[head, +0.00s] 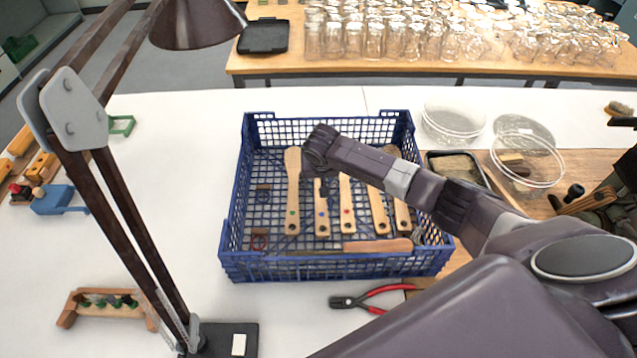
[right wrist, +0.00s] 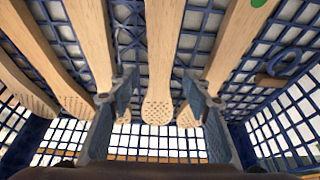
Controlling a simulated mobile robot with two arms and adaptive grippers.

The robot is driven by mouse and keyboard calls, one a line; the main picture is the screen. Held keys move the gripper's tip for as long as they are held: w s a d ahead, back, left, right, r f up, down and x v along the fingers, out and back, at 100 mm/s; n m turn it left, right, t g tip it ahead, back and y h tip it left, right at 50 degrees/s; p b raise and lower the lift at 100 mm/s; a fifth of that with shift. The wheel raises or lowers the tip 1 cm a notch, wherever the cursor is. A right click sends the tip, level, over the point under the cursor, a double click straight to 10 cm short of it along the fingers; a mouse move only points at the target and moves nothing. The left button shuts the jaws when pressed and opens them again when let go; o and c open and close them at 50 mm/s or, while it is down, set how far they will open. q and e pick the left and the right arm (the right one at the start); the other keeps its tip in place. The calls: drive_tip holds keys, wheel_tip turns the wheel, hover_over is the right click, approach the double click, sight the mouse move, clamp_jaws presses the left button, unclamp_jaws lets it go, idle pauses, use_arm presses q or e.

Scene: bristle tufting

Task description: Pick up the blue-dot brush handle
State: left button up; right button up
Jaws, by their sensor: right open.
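The blue-dot brush handle (head: 321,217) is pale wood and lies in the blue crate (head: 235,235), between the green-dot handle (head: 292,195) and the red-dot handle (head: 346,200). My right gripper (head: 320,174) is over its far end and hides that part in the head view. In the right wrist view the open fingers (right wrist: 159,95) straddle the middle handle (right wrist: 163,45), which lies beside the green-dot one (right wrist: 234,42). Its dot is outside that view. The fingers look empty; I cannot tell whether they touch the wood. My left gripper is not in view.
Two plain handles (head: 378,212) lie right of the red-dot one. A wooden-handled tool (head: 378,246) lies across the crate's near side. A desk lamp (head: 110,190) stands left, red pliers (head: 378,291) lie in front, and clear bowls (head: 453,120) stand right.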

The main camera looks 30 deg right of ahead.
drive_tip(key=shift+f, duration=0.25)
drive_tip(key=shift+f, duration=0.15)
drive_tip(key=shift+c, duration=0.4)
clamp_jaws()
